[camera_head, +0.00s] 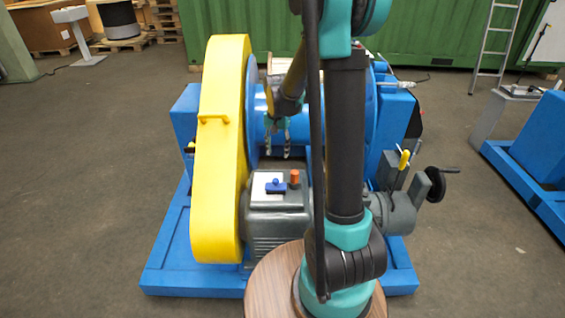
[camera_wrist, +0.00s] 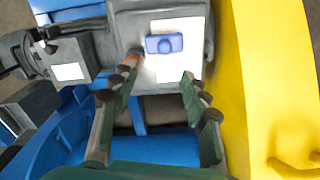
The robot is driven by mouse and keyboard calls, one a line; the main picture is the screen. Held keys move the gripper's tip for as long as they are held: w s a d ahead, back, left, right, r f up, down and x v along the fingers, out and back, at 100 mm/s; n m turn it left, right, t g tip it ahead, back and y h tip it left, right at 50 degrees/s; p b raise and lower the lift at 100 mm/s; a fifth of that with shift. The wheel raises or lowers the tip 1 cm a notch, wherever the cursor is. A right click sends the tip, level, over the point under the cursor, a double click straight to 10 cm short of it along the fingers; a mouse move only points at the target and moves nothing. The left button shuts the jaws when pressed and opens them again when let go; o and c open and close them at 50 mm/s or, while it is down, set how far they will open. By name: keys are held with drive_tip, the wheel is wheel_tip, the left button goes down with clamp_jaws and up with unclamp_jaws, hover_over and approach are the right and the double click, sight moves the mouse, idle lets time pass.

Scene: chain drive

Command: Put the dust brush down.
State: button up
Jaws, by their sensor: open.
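A small blue block with a round knob (camera_head: 275,186) lies on a white plate on top of the grey motor housing (camera_head: 262,220). It may be the dust brush, but I cannot be sure. It also shows in the wrist view (camera_wrist: 164,44), beyond my fingertips and apart from them. My gripper (camera_head: 277,154) is open and hangs in front of the blue drum. In the wrist view its two fingers (camera_wrist: 160,68) stand wide apart with nothing between them. An orange-red cylinder (camera_head: 295,177) stands beside the blue block, partly behind a fingertip in the wrist view.
A tall yellow guard (camera_head: 220,150) rises left of the motor. A grey holder with a yellow-handled item (camera_head: 404,160) and a black crank (camera_head: 440,184) are at right. A round wooden top (camera_head: 268,285) is in front. The floor at left is open.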

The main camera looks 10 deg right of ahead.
drive_tip(key=s+d+n+t, duration=0.2)
drive_tip(key=s+n, duration=0.1)
drive_tip(key=s, duration=0.8)
drive_tip(key=s+d+n+t, duration=0.2)
drive_tip(key=s, duration=1)
drive_tip(key=shift+n, duration=0.4)
drive_tip(key=shift+o, duration=0.2)
